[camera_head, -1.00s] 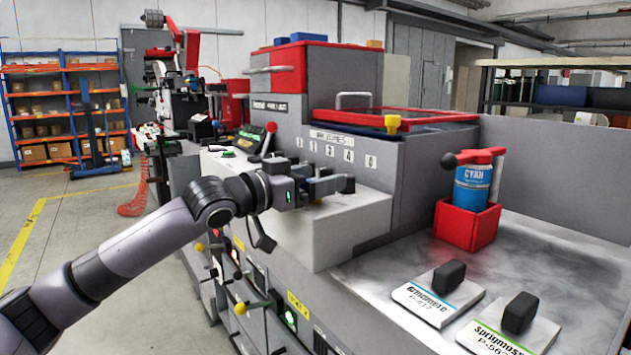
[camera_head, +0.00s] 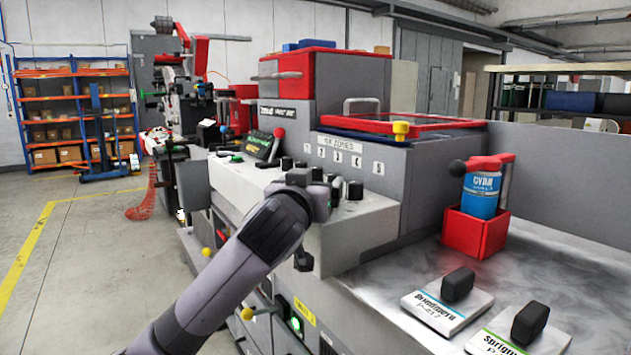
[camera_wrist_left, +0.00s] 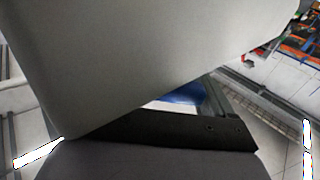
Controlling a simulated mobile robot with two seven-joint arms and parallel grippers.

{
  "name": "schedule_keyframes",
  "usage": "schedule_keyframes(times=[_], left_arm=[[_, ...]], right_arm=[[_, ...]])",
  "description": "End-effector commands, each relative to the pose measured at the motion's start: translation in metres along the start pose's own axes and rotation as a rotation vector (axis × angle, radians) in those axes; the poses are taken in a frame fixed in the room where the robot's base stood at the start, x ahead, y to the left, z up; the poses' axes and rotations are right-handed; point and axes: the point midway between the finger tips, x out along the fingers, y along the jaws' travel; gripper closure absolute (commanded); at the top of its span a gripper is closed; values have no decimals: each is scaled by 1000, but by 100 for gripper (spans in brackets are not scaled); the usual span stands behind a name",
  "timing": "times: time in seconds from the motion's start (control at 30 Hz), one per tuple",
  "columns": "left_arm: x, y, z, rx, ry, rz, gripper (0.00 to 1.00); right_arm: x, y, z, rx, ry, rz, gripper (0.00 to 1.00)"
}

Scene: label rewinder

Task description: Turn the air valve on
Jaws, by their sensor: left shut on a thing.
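The air panel with a zones label (camera_head: 345,144) and numbered tags stands above a pale ledge (camera_head: 250,183). Several small dark valve knobs stand in a row on this ledge, among them a black knob (camera_head: 355,190) at the right end. My left gripper (camera_head: 322,188) is at this row, just left of the end knob. It is shut on a valve knob, but my wrist hides the fingertips and the contact. In the left wrist view, a large grey surface (camera_wrist_left: 150,60) fills most of the picture, and no knob or fingertip can be made out. My right gripper is not in view.
A red holder (camera_head: 475,232) with a blue cyan can (camera_head: 482,193) stands on the metal table at right. Two label plates with black handles (camera_head: 458,284) lie in front. A yellow knob (camera_head: 401,130) sits by the red-framed lid. Open floor lies at left.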

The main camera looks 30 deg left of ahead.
Motion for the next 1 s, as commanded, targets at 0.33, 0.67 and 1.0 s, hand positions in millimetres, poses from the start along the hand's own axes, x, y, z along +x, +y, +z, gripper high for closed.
schedule_keyframes(times=[0.33, 0.67, 1.0], left_arm=[[-6, -2, 1, 0, -3, -221, 45], [-8, -4, 1, 5, -1, -307, 45], [-8, -5, 1, 6, -2, -316, 45]], right_arm=[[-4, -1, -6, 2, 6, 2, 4], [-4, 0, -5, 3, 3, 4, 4], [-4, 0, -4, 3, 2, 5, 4]])
